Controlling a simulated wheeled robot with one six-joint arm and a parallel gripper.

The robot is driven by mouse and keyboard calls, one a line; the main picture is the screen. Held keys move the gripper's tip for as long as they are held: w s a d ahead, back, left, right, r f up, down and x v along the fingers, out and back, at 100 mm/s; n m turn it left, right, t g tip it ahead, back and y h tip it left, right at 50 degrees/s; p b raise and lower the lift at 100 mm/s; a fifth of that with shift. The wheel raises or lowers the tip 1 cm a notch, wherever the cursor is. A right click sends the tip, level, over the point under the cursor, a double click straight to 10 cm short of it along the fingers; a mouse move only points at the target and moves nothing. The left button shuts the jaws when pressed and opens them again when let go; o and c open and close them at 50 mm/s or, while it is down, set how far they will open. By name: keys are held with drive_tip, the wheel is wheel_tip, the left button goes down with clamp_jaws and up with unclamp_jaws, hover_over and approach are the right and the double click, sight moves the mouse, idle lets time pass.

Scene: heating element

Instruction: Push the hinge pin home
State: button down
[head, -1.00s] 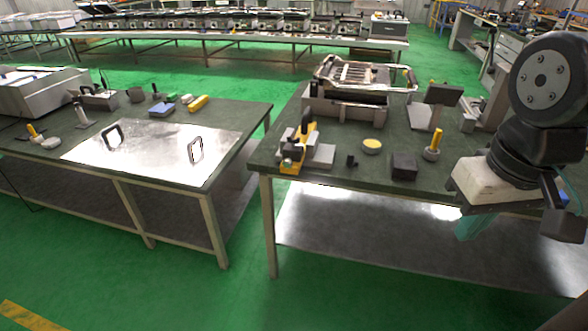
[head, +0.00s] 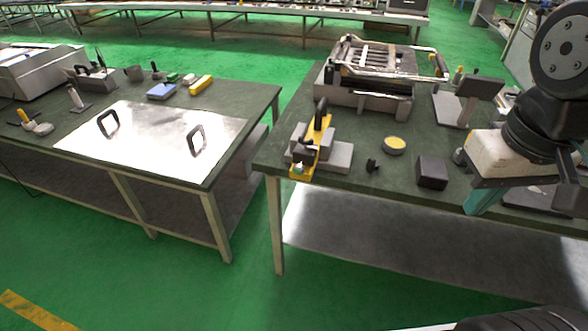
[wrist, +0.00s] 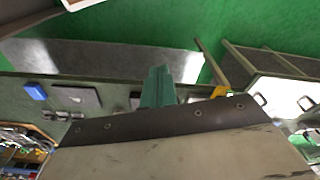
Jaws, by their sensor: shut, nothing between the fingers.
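A metal device with a slatted rack and side handles (head: 378,62) stands at the back of the right table; it may be the heating element. I cannot make out a hinge pin at this size. My gripper (head: 476,208) hangs at the front right edge of the right table, with teal fingers pointing down. The fingers are closed, empty and apart from the device. In the wrist view the shut teal fingers (wrist: 158,90) stand above my pale wrist housing, over the table edge.
On the right table (head: 345,185) are a yellow and grey clamp-like fixture (head: 312,152), a round yellow-topped tin (head: 394,145), a black block (head: 432,172) and a grey stand (head: 474,95). The left table holds a shiny plate with two handles (head: 150,140). Green floor lies between and in front.

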drive_tip(key=shift+a, duration=0.15)
drive_tip(key=w+a+f+n+t+h, duration=0.1)
drive_tip(key=w+a+f+n+h, duration=0.4)
drive_tip(key=w+f+n+h, duration=0.65)
drive_tip(key=a+f+n+t+y, duration=0.1)
drive_tip(key=a+f+n+t, duration=0.2)
drive_tip(key=a+n+t, duration=0.2)
drive_tip(key=w+a+f+n+t+y, duration=0.1)
drive_tip(key=a+f+n+t, duration=0.3)
drive_tip(key=a+n, duration=0.4)
drive_tip(key=w+a+f+n+t+y, duration=0.1)
drive_tip(key=a+f+n+t+y, duration=0.2)
drive_tip(key=a, duration=0.7)
drive_tip(key=n+t, duration=0.2)
drive_tip(key=n, duration=0.2)
drive_tip(key=shift+f+t, duration=0.2)
drive_tip(key=shift+t, duration=0.2)
drive_tip(key=shift+w+d+n, duration=0.1)
drive_tip(key=shift+w+n, duration=0.1)
drive_tip(key=shift+n, duration=0.05)
